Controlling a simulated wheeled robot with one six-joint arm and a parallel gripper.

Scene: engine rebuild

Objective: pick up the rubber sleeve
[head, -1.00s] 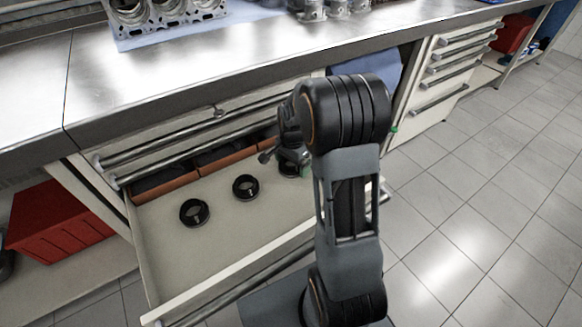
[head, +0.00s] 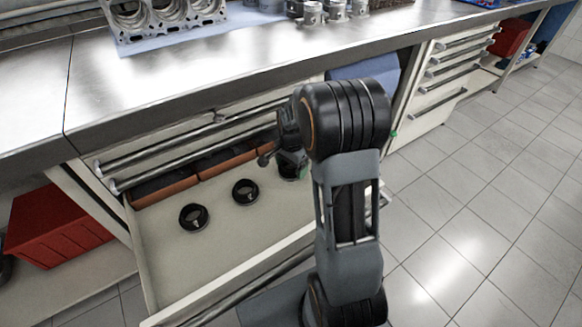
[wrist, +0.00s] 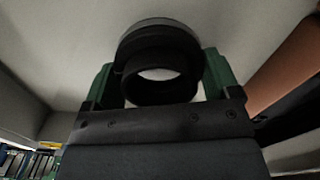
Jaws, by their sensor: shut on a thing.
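A black ring-shaped rubber sleeve (wrist: 160,62) sits between the green fingers of my gripper (wrist: 158,78) in the wrist view. The fingers press on it from both sides. In the head view my gripper (head: 291,160) is low over the right part of the open drawer, partly hidden by my arm. The held sleeve is a small dark shape there. Whether it touches the drawer floor I cannot tell. Two similar black rings lie to its left on the drawer floor, one nearer (head: 245,191) and one farther left (head: 193,217).
The open drawer (head: 165,262) has orange-brown bins (head: 165,188) along its back. A metal worktop (head: 255,62) above carries an engine block (head: 165,20) and several pistons (head: 312,14). A red crate (head: 55,225) stands lower left. The tiled floor at right is clear.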

